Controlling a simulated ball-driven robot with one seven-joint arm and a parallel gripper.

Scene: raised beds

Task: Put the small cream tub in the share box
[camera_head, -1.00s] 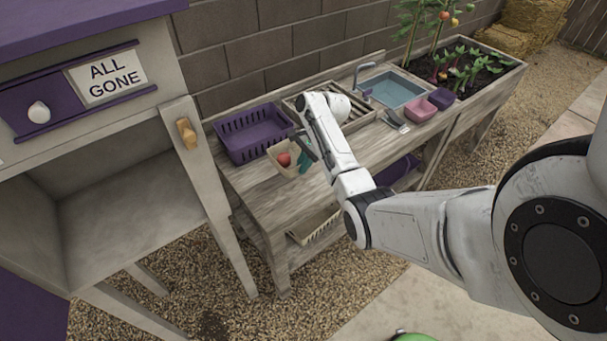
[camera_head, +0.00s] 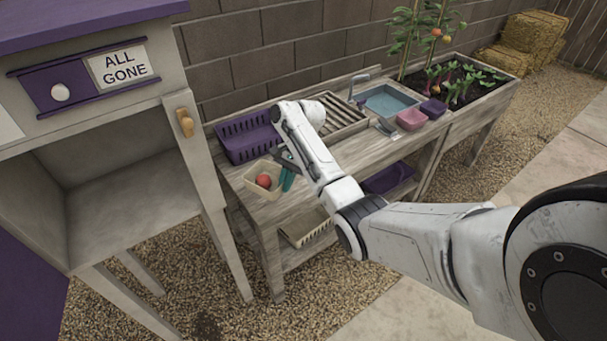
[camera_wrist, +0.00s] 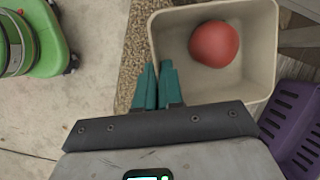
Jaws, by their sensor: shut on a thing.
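The small cream tub (camera_head: 260,191) is at the left front of the potting bench, with a red tomato (camera_head: 264,181) inside. My gripper (camera_head: 287,177) is on the tub's right side in the head view. In the wrist view my teal fingers (camera_wrist: 158,72) are shut on the wall of the tub (camera_wrist: 205,88), one on each side. The tub looks roughly level; its exact height over the bench is unclear. The share box appears to be the grey cabinet with the purple roof (camera_head: 130,185) at left. Its front is open and its visible inside looks empty.
A purple basket (camera_head: 245,140) stands behind the tub on the bench (camera_head: 335,165). A wooden post (camera_head: 205,165) edges the cabinet's opening on the right. A sink (camera_head: 388,102), a pink tub (camera_head: 411,120) and a planter lie further right. Gravel lies below.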

